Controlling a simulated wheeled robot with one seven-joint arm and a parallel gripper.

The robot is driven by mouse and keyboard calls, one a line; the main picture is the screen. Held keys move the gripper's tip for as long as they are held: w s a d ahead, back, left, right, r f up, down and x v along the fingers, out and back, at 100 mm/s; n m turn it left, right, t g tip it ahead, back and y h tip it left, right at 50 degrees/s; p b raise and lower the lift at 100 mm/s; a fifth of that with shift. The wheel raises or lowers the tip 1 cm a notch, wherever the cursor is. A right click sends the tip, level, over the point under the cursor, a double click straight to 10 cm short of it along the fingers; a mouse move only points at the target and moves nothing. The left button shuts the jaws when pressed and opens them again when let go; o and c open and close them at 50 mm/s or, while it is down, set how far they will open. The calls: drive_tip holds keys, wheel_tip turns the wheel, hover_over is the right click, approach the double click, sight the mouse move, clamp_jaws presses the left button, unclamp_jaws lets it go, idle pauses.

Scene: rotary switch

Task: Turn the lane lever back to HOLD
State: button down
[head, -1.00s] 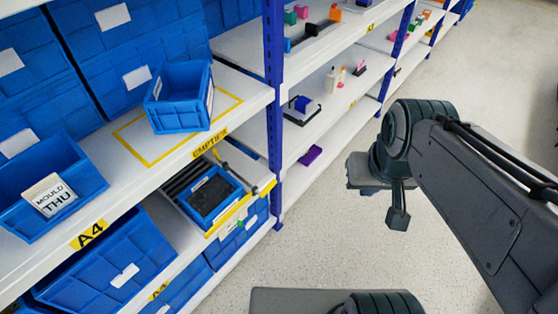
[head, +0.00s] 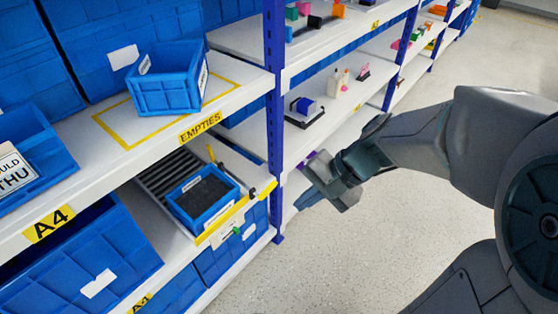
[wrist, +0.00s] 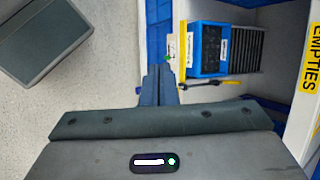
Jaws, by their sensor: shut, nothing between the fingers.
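The lane lever appears to be the yellow-and-black bar (head: 262,191) at the front right corner of the roller lane (head: 165,172) on the lower shelf. In the wrist view the yellow-and-black bar (wrist: 208,84) lies along the lane's side, its front end close to the fingers. My gripper (head: 303,201) is shut and empty, out in front of the shelf and right of the bar, apart from it. Its fingers also show in the wrist view (wrist: 160,76). No HOLD marking is readable.
A blue bin with dark contents (head: 203,200) sits on the lane. A green tab (head: 237,231) is on the lane's front edge. A blue shelf upright (head: 275,120) stands close to my gripper. An empty blue bin (head: 165,80) is above. The floor at right is clear.

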drive_tip(key=w+f+m+t+y+b, duration=0.1)
drive_tip(key=w+f+m+t+b, duration=0.2)
drive_tip(key=f, duration=0.9)
drive_tip(key=w+f+m+t+y+b, duration=0.2)
drive_tip(key=w+f+m+t+b, duration=0.1)
drive_tip(key=w+f+m+b, duration=0.6)
drive_tip(key=w+f+m+t+y+b, duration=0.1)
drive_tip(key=w+f+m+t+b, duration=0.3)
drive_tip(key=w+f+b, duration=0.6)
wheel_tip(320, 180, down, 5)
drive_tip(key=shift+w+m+y+b, duration=0.4)
drive_tip(key=shift+w+m, duration=0.1)
drive_tip(key=shift+m, duration=0.7)
drive_tip(key=b+x, duration=0.3)
drive_tip(key=x, duration=0.7)
drive_tip(key=shift+s+r, duration=0.2)
drive_tip(key=shift+r, duration=0.75)
drive_tip(key=shift+s+r, duration=0.2)
drive_tip(key=shift+r, duration=0.8)
